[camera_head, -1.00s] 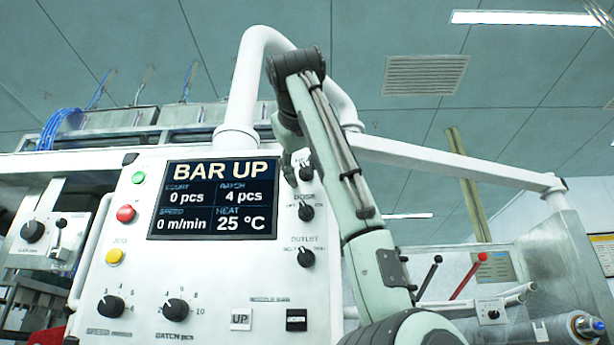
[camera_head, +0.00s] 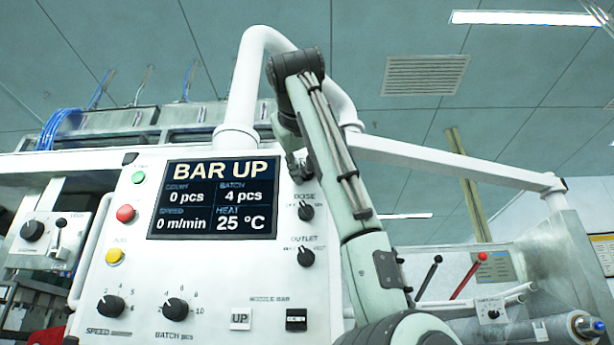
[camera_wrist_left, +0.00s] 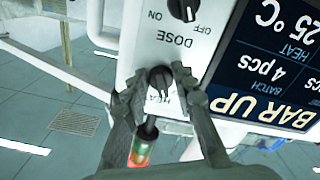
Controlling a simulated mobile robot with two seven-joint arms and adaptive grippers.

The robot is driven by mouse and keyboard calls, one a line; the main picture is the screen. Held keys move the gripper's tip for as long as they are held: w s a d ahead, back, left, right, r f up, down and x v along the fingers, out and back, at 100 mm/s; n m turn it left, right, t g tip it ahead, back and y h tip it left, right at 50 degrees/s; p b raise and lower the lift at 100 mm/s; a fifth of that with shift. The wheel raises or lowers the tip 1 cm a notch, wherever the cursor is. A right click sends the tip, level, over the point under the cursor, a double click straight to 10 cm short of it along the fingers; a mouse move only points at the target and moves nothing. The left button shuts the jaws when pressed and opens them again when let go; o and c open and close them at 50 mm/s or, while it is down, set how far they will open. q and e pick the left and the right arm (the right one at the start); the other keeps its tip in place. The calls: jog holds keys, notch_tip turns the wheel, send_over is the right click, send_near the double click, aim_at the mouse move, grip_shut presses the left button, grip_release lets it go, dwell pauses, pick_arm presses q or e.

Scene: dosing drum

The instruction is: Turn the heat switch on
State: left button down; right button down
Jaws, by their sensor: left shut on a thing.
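The heat switch (camera_wrist_left: 160,78) is a black rotary knob on the white control panel, with an upside-down HEAT label beside it in the left wrist view. My left gripper (camera_wrist_left: 155,80) is shut on this knob, one finger on each side. In the head view my left gripper (camera_head: 299,168) is at the panel's upper right edge, mostly hidden behind my own arm, and the knob is hardly visible there. The display (camera_head: 213,199) reads BAR UP and heat 25 °C.
Below the heat switch are the DOSE knob (camera_head: 306,212) and OUTLET knob (camera_head: 305,256). A thick white pipe (camera_head: 250,80) arches over the panel. Green, red and yellow buttons (camera_head: 126,213) line the panel's left side. Red and black levers (camera_head: 470,275) stand at the right.

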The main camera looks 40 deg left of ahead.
pick_arm(q)
jog(key=m, duration=0.3)
jog(key=m+b, duration=0.1)
jog(key=m, duration=0.3)
jog(key=shift+s+a, duration=0.15)
jog(key=shift+a, duration=0.05)
jog(key=shift+a+m+b, duration=0.1)
jog(key=shift+m+b, duration=0.45)
jog(key=shift+m, duration=1.55)
pick_arm(e)
jog(key=w+a+r, duration=0.1)
jog(key=w+r, duration=0.2)
jog(key=r, duration=0.4)
jog(key=shift+w+t, duration=0.35)
jog(key=shift+t, duration=0.05)
pick_arm(q)
jog(key=c, duration=1.2)
grip_release()
pick_arm(e)
jog(key=shift+s+d, duration=0.1)
